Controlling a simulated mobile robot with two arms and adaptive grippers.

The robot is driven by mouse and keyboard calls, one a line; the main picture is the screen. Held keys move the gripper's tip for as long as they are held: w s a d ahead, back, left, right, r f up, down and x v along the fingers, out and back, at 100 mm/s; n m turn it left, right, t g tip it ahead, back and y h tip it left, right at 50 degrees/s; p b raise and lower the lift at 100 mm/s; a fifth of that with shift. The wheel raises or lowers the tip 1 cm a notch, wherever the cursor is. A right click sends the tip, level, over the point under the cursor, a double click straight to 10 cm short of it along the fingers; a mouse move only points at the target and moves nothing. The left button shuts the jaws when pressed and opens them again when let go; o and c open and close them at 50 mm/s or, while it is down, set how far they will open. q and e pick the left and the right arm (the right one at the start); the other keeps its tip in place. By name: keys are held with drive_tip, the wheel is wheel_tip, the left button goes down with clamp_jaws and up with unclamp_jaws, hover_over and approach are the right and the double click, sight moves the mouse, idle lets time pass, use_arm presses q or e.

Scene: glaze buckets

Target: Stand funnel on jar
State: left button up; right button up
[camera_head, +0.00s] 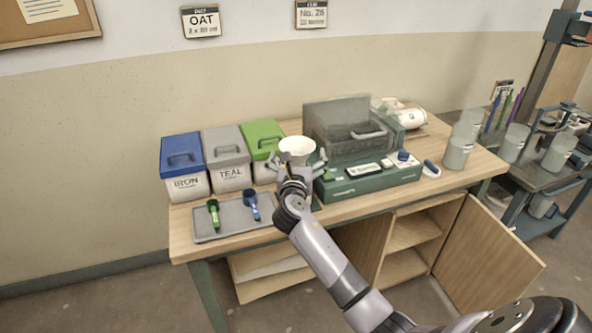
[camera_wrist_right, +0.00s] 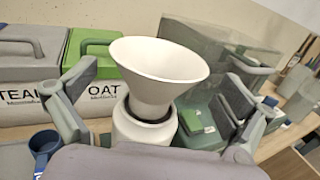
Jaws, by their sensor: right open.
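The white funnel (camera_wrist_right: 155,72) stands upright with its wide mouth up in the right wrist view. Its narrow end goes down into the dark-rimmed neck of a white jar (camera_wrist_right: 135,133). In the head view the funnel (camera_head: 297,145) shows above my right gripper (camera_head: 296,160), which mostly hides the jar. My right gripper (camera_wrist_right: 158,105) is open. Its fingers stand apart to the left and right of the funnel and jar, with gaps visible on both sides. My left gripper is in neither view.
Lidded bins in blue (camera_head: 182,165), grey (camera_head: 226,158) and green (camera_head: 263,148) stand behind left. A grey tray (camera_head: 233,226) with green and blue scoops lies front left. A green scale with a clear shield (camera_head: 368,184) stands close right. Grey cups (camera_head: 457,152) stand farther right.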

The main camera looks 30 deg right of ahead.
drive_tip(key=v, duration=0.9)
drive_tip(key=s+a+f+m+y, duration=0.2)
drive_tip(key=a+f+m+y, duration=0.65)
drive_tip(key=a+f, duration=0.4)
drive_tip(key=s+a+f+m+g+y, duration=0.1)
drive_tip(key=s+f+m+g, duration=0.3)
drive_tip(key=f, duration=0.8)
drive_tip(key=s+f+m+g+y, duration=0.1)
drive_tip(key=s+f+m, duration=0.35)
drive_tip(key=f, duration=0.85)
drive_tip(key=s+f+m+g, duration=0.4)
drive_tip(key=s+f, duration=1.3)
drive_tip(key=s, duration=0.2)
drive_tip(key=s+f+m+g, duration=0.2)
drive_tip(key=s+f, duration=0.2)
drive_tip(key=s, duration=0.7)
drive_tip(key=s+d+f+m+g, duration=0.1)
drive_tip(key=s+f+m+g, duration=0.1)
drive_tip(key=s, duration=0.9)
wheel_tip(320, 180, down, 2)
drive_tip(key=shift+d+f+m, duration=0.15)
drive_tip(key=shift+m, duration=0.45)
